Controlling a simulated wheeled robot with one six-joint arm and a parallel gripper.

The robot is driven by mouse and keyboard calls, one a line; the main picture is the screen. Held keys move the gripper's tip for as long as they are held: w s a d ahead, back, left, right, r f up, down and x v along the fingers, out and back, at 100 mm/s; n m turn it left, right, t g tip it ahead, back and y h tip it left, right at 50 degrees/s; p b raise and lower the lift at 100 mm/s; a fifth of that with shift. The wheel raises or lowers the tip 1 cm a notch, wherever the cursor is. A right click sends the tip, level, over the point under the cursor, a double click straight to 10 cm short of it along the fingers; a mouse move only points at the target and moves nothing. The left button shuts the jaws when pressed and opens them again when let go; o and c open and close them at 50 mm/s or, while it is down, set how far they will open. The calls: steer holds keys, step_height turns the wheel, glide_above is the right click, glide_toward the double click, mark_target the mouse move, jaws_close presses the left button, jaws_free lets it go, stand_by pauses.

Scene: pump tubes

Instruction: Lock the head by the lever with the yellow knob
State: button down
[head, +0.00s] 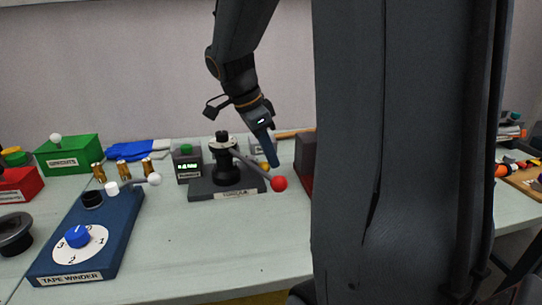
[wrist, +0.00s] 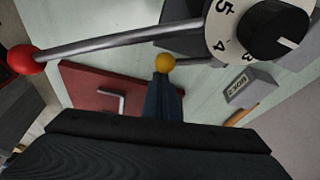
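The black head (head: 228,160) stands upright on a dark grey base (head: 205,193) in the head view. In the wrist view its dial (wrist: 232,42) with numbers and a black centre knob is at the upper right. A short lever with a yellow knob (wrist: 165,63) sticks out from under the dial; the knob is barely visible in the head view (head: 265,165). My gripper (head: 272,164) points down beside the head's right side. In the wrist view its fingers (wrist: 164,82) are together, with their tips right at the yellow knob. I cannot tell whether they touch it.
A long lever with a red knob (head: 279,184) reaches out from the head, close to my gripper. The grey display box (head: 187,164) is left of the head, and the blue tape winder (head: 85,240) is further left. The front table is clear.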

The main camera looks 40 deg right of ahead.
step_height(320, 180, up, 10)
steer(key=shift+d, duration=0.2)
stand_by(0.4)
steer(key=shift+s+r, duration=0.1)
stand_by(0.3)
